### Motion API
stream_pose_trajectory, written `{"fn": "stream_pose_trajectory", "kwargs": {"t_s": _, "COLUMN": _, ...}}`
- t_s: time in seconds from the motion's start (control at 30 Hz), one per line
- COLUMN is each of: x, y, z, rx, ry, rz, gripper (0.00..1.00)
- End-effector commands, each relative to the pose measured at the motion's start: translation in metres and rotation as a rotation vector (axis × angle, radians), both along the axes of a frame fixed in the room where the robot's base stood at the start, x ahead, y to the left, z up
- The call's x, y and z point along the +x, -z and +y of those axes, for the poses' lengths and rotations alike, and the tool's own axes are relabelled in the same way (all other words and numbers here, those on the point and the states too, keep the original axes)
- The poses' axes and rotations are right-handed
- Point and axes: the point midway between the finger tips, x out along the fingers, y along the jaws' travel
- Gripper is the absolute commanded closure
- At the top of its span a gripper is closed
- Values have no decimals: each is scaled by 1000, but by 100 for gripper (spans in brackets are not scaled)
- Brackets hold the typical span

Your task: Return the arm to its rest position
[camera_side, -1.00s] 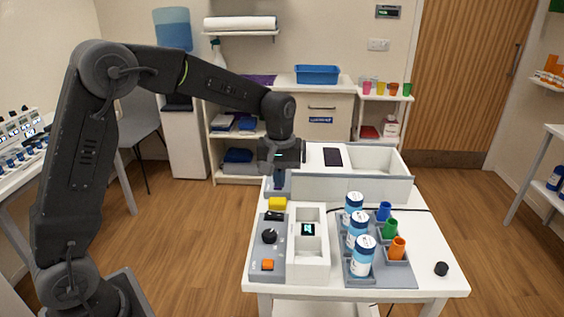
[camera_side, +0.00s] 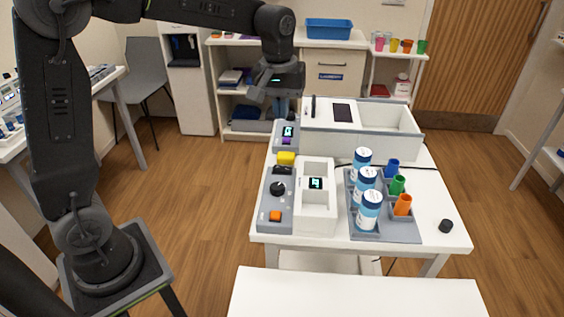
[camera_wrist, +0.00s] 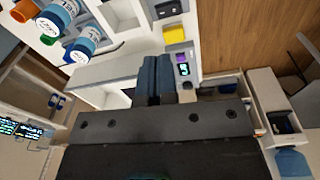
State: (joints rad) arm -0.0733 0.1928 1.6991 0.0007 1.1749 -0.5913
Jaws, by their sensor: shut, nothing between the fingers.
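My gripper (camera_side: 281,108) hangs fingers-down at the back left of the white work table (camera_side: 440,215), above and behind a small grey device (camera_side: 292,133) with a lit display. It is apart from the table and holds nothing. In the wrist view, the two dark blue fingers (camera_wrist: 155,80) lie side by side, shut. The small device with its display (camera_wrist: 184,69) shows just right of them. My arm reaches across from the left, bent, with its upper part cut off by the top of the side view.
A white bin (camera_side: 405,122) with a dark screen stands right of my gripper. Several white-and-blue bottles (camera_side: 369,212) and coloured cups (camera_side: 402,205) stand on a grey rack. A control box (camera_side: 276,200) with a yellow block (camera_side: 286,158) is at front left.

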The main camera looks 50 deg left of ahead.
Motion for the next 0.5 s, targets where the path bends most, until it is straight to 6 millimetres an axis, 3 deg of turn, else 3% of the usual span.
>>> {"fn": "stream_pose_trajectory", "kwargs": {"t_s": 0.1, "x": -43, "y": -23, "z": -9, "rx": 18, "ry": 122, "rz": -82, "gripper": 100}}
{"fn": "stream_pose_trajectory", "kwargs": {"t_s": 0.23, "x": -88, "y": -35, "z": -16, "rx": 45, "ry": 252, "rz": -163, "gripper": 100}}
{"fn": "stream_pose_trajectory", "kwargs": {"t_s": 0.5, "x": -174, "y": -28, "z": -27, "rx": 125, "ry": 508, "rz": -322, "gripper": 100}}
